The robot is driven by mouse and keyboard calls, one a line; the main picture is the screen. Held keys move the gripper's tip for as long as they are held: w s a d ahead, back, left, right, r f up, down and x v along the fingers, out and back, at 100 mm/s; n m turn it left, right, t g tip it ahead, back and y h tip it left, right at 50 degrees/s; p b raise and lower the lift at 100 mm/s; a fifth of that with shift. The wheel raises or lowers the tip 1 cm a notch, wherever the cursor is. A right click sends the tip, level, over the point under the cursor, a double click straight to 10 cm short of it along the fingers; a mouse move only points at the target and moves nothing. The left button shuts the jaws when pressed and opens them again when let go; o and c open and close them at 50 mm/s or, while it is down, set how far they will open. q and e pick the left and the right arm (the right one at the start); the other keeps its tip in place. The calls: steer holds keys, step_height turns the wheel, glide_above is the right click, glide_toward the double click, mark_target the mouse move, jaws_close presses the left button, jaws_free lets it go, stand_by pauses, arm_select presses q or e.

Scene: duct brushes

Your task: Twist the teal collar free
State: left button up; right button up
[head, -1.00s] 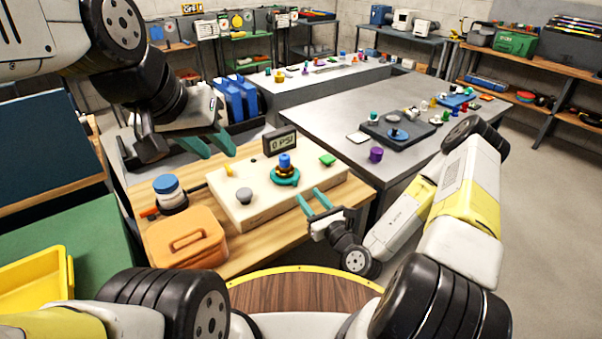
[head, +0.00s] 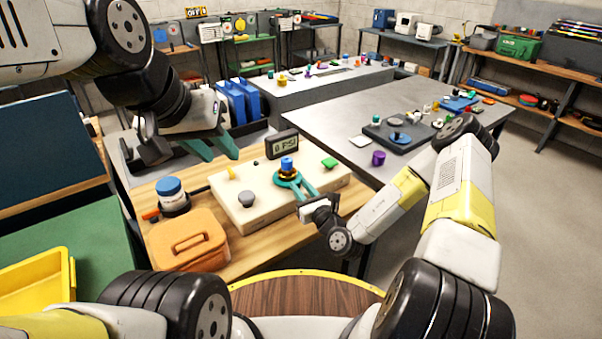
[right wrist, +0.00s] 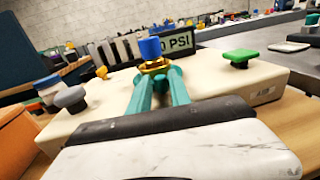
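The teal collar (head: 282,183) sits around the base of a brass fitting with a blue cap (head: 287,163) on a cream board (head: 250,215). My right gripper (head: 294,180) has its two teal fingers at the collar, one on either side of the fitting. In the right wrist view, the fingers (right wrist: 159,78) reach to the brass part under the blue cap (right wrist: 150,48). Finger and collar colours blend, so I cannot tell whether they press on it. My left gripper (head: 218,150) is open and empty, above the board's far left side.
A gauge display (head: 282,143) stands behind the fitting. A grey knob (head: 246,198), a yellow lever (head: 230,173) and a green knob (head: 329,163) are on the board. An orange case (head: 187,240) and a blue-lidded jar (head: 170,190) stand to the left.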

mark_target(297, 174)
jaws_close()
steer(key=shift+w+d+n+g+y, duration=0.25)
steer(key=shift+d+n+g+y, duration=0.2)
steer(key=shift+y, duration=0.2)
steer(key=shift+w+d+n+g+y, duration=0.25)
steer(key=shift+n+g+y, duration=0.1)
steer(key=shift+n+y, duration=0.25)
steer(key=n+g+y, duration=0.1)
steer(key=w+d+n+g+y, duration=0.1)
steer(key=y, duration=0.1)
steer(key=shift+w+d+n+g, duration=0.1)
steer(key=shift+w+n+g, duration=0.15)
steer(key=shift+g, duration=0.15)
steer(key=w+n+g+y, duration=0.1)
steer(key=g, duration=0.1)
steer(key=w+d+n+g+y, duration=0.1)
steer(key=n+g, duration=0.1)
steer(key=shift+y, duration=0.35)
steer(key=shift+w+n+g+y, duration=0.4)
steer(key=shift+n+g, duration=0.3)
steer(key=shift+g, duration=0.4)
steer(key=shift+w+n+g+y, duration=0.4)
steer(key=shift+n+g, duration=0.3)
steer(key=shift+g, duration=0.4)
